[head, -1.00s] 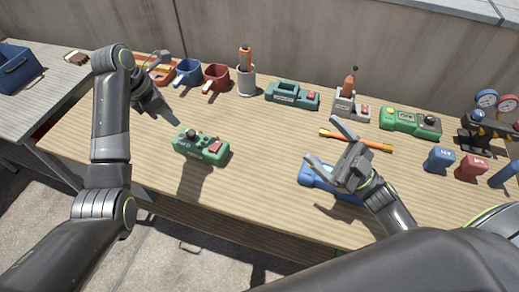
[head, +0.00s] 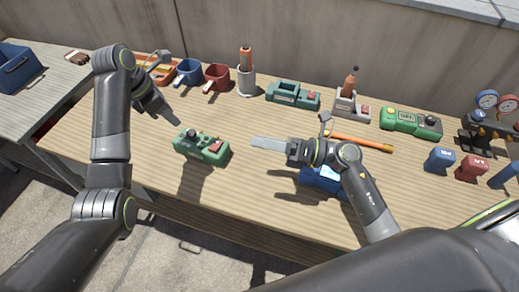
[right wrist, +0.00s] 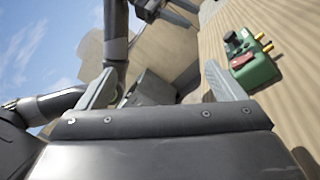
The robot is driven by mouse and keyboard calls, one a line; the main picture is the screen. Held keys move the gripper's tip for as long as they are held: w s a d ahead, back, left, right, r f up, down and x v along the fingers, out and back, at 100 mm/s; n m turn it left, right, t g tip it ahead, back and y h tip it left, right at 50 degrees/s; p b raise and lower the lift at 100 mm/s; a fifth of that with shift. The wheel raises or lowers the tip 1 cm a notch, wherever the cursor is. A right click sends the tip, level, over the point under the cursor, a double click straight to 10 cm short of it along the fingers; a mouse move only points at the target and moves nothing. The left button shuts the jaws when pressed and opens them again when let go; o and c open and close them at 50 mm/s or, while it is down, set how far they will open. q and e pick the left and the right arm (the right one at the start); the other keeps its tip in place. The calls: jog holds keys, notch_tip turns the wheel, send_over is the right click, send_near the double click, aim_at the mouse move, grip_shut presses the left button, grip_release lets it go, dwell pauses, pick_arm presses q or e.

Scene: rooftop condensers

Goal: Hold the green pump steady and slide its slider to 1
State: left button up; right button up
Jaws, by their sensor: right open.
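A green pump (head: 201,147) with a black knob, a red part and a small label stands on the table at centre left. It also shows at the upper right of the right wrist view (right wrist: 255,62), with brass fittings. I cannot read its slider's setting. My left gripper (head: 169,87) is above the table, up and left of the pump, apart from it, with fingers spread. My right gripper (head: 288,129) is to the pump's right, open and empty, one finger pointing left towards it. Its fingers frame empty space in the right wrist view (right wrist: 165,82).
A blue device (head: 322,180) lies partly hidden under my right arm. An orange-handled tool (head: 362,141) lies behind it. Table around the pump is clear.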

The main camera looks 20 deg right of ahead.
aim_at(210, 147)
jog(key=w+f+n+h, duration=0.4)
jog(key=f+n+h, duration=0.3)
jog(key=f, duration=0.1)
jog(key=x, duration=1.7)
jog(key=shift+a+f, duration=0.15)
jog(key=shift+f, duration=0.15)
